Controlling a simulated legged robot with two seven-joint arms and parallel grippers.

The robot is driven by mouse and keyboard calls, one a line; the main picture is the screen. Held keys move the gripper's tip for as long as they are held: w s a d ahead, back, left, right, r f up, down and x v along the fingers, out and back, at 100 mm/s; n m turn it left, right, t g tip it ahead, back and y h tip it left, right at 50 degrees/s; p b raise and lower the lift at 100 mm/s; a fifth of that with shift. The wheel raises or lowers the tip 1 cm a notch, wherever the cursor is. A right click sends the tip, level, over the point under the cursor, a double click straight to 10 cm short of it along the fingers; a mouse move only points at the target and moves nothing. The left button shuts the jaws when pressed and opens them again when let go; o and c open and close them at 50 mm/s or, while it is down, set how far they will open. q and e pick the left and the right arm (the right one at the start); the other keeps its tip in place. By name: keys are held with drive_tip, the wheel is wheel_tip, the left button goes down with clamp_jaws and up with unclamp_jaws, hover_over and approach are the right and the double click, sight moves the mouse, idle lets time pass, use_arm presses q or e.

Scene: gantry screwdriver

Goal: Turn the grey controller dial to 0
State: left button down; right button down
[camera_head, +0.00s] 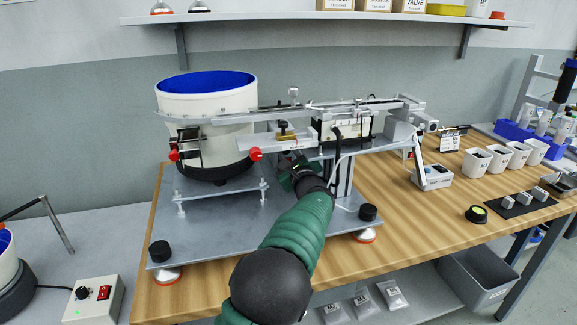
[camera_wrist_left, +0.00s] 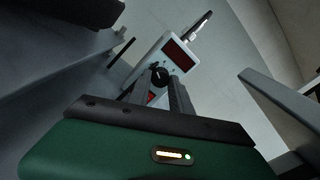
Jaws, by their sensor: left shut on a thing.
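In the left wrist view, a light grey controller (camera_wrist_left: 169,48) has a dark red display and a black round dial (camera_wrist_left: 159,71) with a pale pointer mark. A red switch (camera_wrist_left: 151,98) shows below the dial. My left gripper (camera_wrist_left: 160,82) is shut on the dial, with one finger on each side of it. The number the pointer stands at is too small to read. In the head view my left gripper (camera_head: 297,166) reaches under the metal rail near the middle of the machine; its fingertips and the dial are hard to make out there. My right gripper is not in view.
A white bowl feeder (camera_head: 205,105) stands left of the gripper, and a metal rail (camera_head: 350,108) runs above it. Another control box (camera_head: 93,299) with a knob and red switch sits at lower left.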

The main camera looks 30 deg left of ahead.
use_arm(q)
drive_tip(key=shift+f+n+b, duration=0.25)
drive_tip(key=shift+n+b, duration=1.35)
drive_tip(key=shift+b, duration=0.1)
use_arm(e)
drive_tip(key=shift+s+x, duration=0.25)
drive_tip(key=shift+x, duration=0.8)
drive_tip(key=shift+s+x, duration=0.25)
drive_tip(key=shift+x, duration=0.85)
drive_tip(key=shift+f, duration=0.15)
use_arm(q)
drive_tip(key=c, duration=1.6)
unclamp_jaws()
drive_tip(key=o, duration=0.4)
drive_tip(key=shift+s+r, duration=0.15)
drive_tip(key=shift+r, duration=0.05)
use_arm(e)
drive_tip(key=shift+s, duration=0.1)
use_arm(q)
drive_tip(key=shift+o, duration=0.2)
drive_tip(key=p+v, duration=0.2)
drive_tip(key=v, duration=1.4)
drive_tip(key=shift+d+r+p, duration=0.1)
drive_tip(key=shift+p, duration=0.3)
drive_tip(key=shift+s+d, duration=0.2)
drive_tip(key=shift+d, duration=0.15)
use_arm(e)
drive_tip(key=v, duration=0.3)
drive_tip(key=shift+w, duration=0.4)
